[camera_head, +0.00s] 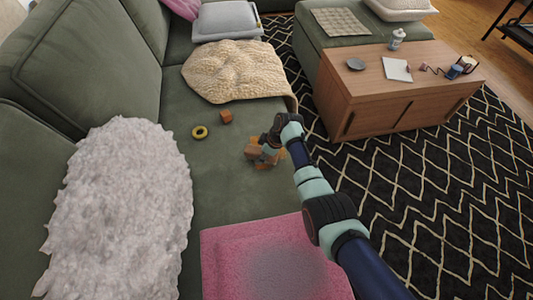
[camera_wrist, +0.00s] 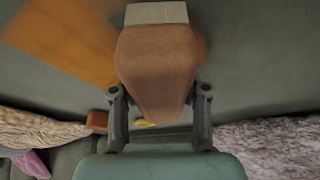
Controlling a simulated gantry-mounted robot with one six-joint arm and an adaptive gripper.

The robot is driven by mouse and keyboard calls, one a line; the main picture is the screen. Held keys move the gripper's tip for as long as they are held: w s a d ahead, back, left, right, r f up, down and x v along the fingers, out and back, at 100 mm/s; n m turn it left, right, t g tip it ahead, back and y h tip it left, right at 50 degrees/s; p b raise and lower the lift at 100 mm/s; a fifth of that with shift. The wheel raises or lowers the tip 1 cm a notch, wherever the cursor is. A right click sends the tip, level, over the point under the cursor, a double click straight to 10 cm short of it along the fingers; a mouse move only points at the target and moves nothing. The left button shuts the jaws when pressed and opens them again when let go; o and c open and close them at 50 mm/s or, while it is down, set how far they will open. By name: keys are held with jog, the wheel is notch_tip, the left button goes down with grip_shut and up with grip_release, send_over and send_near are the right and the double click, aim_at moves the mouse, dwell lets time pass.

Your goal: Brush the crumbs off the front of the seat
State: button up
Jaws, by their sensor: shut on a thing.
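The green seat (camera_head: 215,180) runs down the middle of the head view. My gripper (camera_head: 268,146) is low over its front edge, on the side towards the rug. In the wrist view my gripper (camera_wrist: 160,95) is shut on a brown brush-like block (camera_wrist: 155,65) with a pale ribbed strip at its far end. An orange-brown patch (camera_wrist: 60,45) lies on the green surface beyond it, blurred. In the head view, orange-brown pieces (camera_head: 264,164) show around the gripper, partly hidden by it. I cannot make out separate crumbs, nor whether the block touches the seat.
A small orange cube (camera_head: 226,117) and a yellow ring (camera_head: 200,132) lie on the seat. A cream knitted blanket (camera_head: 232,72) is behind, a grey fluffy throw (camera_head: 125,215) at left, a pink cushion (camera_head: 225,255) in front. A wooden table (camera_head: 385,100) stands at right.

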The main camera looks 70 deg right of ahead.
aim_at(255, 149)
jog(key=shift+w+a, duration=0.45)
jog(key=shift+w, duration=0.3)
jog(key=shift+w+a, duration=0.4)
jog(key=shift+w, duration=0.35)
jog(key=shift+w+d+f+b, duration=0.1)
jog(key=shift+w+d+b, duration=0.15)
jog(key=shift+d+b, duration=0.35)
jog(key=shift+w+d+r, duration=0.2)
jog(key=shift+d, duration=0.05)
jog(key=shift+s+d, duration=0.1)
jog(key=shift+s, duration=0.4)
jog(key=shift+s+d+f, duration=0.15)
jog(key=shift+s+d, duration=0.55)
jog(key=shift+s, duration=0.35)
